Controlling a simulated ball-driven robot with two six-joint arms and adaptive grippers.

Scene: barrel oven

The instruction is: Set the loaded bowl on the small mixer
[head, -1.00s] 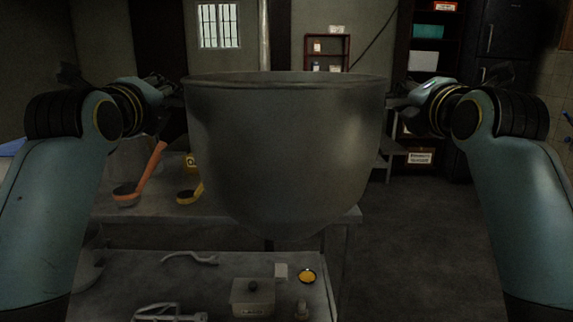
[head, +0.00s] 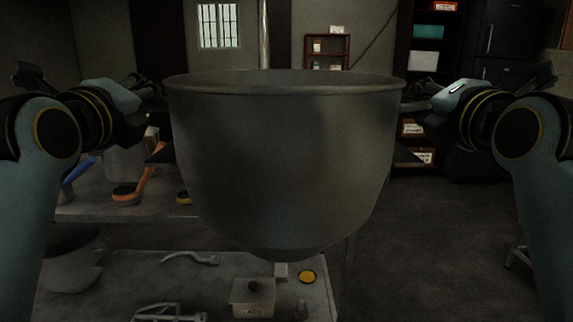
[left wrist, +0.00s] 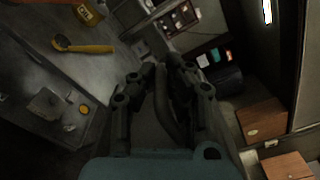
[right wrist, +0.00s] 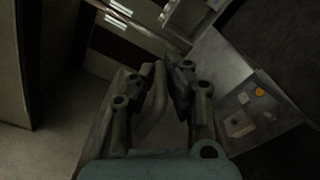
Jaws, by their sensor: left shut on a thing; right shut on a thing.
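A large grey metal bowl (head: 285,165) hangs upright in the air in the middle of the head view. My left gripper (head: 160,92) is shut on the bowl at its left rim. My right gripper (head: 411,97) is shut on it at its right rim. The wrist views show the left fingers (left wrist: 175,68) and the right fingers (right wrist: 166,70) closed around the rim. The bowl's inside is hidden, so its load cannot be seen. I cannot make out the small mixer; the bowl covers the middle of the view.
A lower surface (head: 230,268) carries a small box (head: 252,297), a yellow-topped round item (head: 307,277) and metal tools (head: 168,313). Shelves (head: 424,60) stand at back right.

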